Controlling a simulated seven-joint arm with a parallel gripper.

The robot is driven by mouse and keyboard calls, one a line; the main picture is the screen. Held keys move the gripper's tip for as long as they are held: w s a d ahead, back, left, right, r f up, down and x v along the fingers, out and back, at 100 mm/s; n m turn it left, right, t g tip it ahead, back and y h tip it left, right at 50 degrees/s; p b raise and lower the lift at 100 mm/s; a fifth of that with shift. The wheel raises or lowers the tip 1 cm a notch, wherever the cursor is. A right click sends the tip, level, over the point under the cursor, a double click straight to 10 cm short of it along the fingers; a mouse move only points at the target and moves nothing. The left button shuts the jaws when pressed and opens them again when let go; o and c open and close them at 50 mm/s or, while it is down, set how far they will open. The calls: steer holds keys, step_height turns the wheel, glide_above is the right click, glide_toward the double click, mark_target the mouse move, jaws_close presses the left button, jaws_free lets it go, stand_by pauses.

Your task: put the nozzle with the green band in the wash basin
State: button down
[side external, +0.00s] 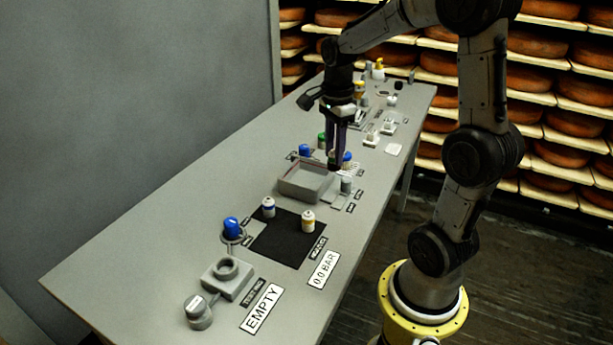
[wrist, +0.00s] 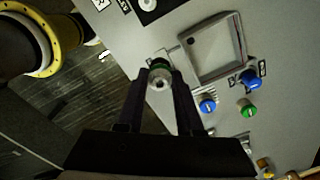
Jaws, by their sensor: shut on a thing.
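The nozzle with the green band (wrist: 160,76) is between my fingertips in the wrist view, a pale metallic piece with its green band toward the top of the picture. My gripper (wrist: 158,82) is shut on it. In the side view my gripper (side external: 334,166) points down near the back right corner of the wash basin (side external: 291,193); the nozzle is hard to make out there. The basin is a square, open grey tray. In the wrist view the basin (wrist: 241,45) appears to the right of the nozzle and looks empty.
Blue-topped (wrist: 208,105) and green-topped (wrist: 248,111) items stand near the basin. A grey cylinder (side external: 347,185) is at its right. A black mat (side external: 285,245) in front holds two white banded pieces. A grey fixture (side external: 228,278) sits nearer; the left tabletop is clear.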

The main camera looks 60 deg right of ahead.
steer(key=w+d+f, duration=0.2)
steer(key=w+f, duration=0.1)
steer(key=w+d+f, duration=0.2)
steer(key=w+f, duration=0.1)
steer(key=w+d+f, duration=0.2)
steer(key=w+f, duration=0.1)
steer(key=w, duration=0.1)
steer(key=shift+d, duration=0.1)
steer(key=shift+w+f, duration=0.15)
steer(key=shift+f, duration=1.45)
steer(key=shift+f, duration=0.2)
steer(key=c, duration=0.6)
jaws_free()
steer(key=shift+o, duration=0.2)
steer(key=shift+r, duration=0.1)
